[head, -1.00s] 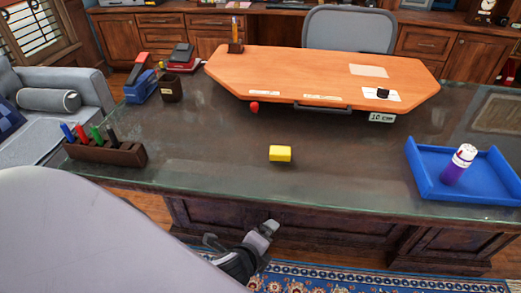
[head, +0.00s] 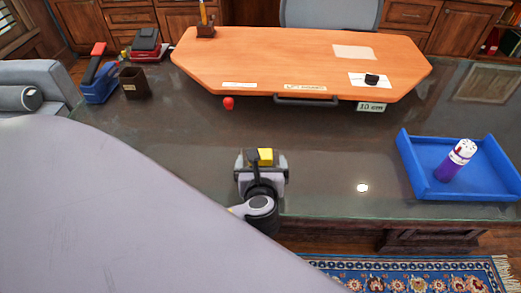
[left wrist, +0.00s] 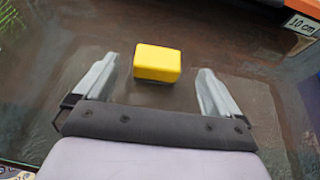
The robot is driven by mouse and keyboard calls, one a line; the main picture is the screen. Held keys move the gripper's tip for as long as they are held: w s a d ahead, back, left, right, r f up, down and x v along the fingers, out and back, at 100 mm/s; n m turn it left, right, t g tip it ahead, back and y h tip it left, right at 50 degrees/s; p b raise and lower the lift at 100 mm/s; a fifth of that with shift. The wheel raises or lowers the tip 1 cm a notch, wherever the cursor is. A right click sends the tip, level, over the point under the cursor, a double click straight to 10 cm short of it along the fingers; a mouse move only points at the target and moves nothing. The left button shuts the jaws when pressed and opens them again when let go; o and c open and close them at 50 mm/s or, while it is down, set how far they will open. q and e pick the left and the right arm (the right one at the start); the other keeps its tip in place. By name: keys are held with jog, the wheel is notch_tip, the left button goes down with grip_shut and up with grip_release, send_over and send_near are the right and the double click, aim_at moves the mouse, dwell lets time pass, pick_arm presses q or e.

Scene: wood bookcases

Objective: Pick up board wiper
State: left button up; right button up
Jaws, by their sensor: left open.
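A small yellow block (head: 265,156), which looks like the board wiper, lies on the dark glassy desk top (head: 330,135). My left gripper (head: 262,161) is over the desk just in front of the block and partly hides it in the head view. In the left wrist view the yellow block (left wrist: 157,64) sits ahead of and between the tips of the open, empty left gripper (left wrist: 157,80). I cannot tell whether the fingers touch it; gaps show on both sides. My right gripper is not in view.
A blue tray (head: 460,185) holding a purple and white bottle (head: 455,160) is at the right. A dark cup (head: 135,83) stands back left. Desk space around the block is clear.

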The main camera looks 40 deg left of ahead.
aim_at(261, 152)
pick_arm(q)
jog(key=x, duration=0.6)
jog(key=shift+w+a+f, duration=0.1)
jog(key=shift+a+f, duration=0.1)
jog(key=shift+f, duration=0.25)
jog(key=c, duration=1.1)
